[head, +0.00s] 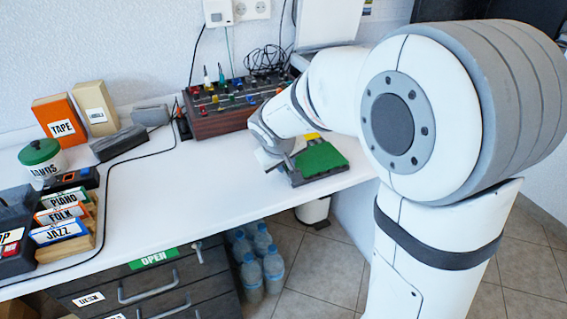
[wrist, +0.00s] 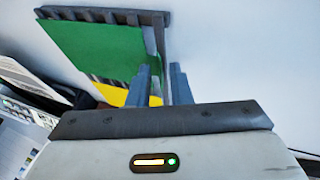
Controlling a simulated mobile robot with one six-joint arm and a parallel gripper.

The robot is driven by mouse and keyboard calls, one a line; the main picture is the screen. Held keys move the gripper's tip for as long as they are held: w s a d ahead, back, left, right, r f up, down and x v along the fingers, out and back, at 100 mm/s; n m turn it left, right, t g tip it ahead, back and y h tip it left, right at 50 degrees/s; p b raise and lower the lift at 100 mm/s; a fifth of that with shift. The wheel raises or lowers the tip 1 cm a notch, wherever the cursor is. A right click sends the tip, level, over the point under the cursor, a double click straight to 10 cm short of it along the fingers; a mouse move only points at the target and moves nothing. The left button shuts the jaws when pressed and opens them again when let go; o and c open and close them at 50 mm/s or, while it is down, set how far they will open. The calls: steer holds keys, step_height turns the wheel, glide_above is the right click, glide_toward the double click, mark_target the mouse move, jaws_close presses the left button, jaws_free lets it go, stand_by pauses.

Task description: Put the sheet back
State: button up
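A green sheet (head: 320,158) lies on a dark slotted rack (head: 296,178) at the right end of the white desk. A yellow sheet (head: 312,136) shows just behind it. In the wrist view the green sheet (wrist: 95,48) covers much of the rack (wrist: 105,15), and the yellow sheet (wrist: 118,97) lies nearer my gripper, partly hidden by it. My gripper (wrist: 162,72) has its two fingers apart beside the green sheet's edge. A dark rail of the rack shows in the gap between them, with no sheet clearly clamped. In the head view my gripper (head: 284,160) is at the rack's left side.
A red-brown box (head: 225,122) with knobs and cables stands behind the rack. Labelled sleeves (head: 60,228), a green-lidded jar (head: 42,158) and an orange box (head: 60,117) are at the left. The desk middle is clear. Bottles (head: 262,262) stand on the floor below.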

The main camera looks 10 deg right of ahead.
steer(key=shift+o, duration=0.3)
steer(key=shift+s+a+r, duration=0.1)
steer(key=shift+s+r, duration=0.05)
steer(key=shift+r, duration=0.35)
steer(key=p+v, duration=0.3)
steer(key=v, duration=0.8)
steer(key=s+d+f+m+g+y, duration=0.1)
steer(key=s+d+f+m+g, duration=0.1)
steer(key=s+d, duration=0.3)
steer(key=s+d+f+m+g+y, duration=0.1)
steer(key=s+d+f, duration=0.3)
steer(key=s, duration=0.9)
steer(key=shift+d+f+m+g, duration=0.4)
steer(key=shift+f+m+g, duration=0.1)
steer(key=shift+f+m, duration=0.2)
steer(key=shift+s, duration=0.1)
step_height(320, 180, up, 21)
steer(key=t+p, duration=0.1)
steer(key=p, duration=1.7)
steer(key=shift+f, duration=0.15)
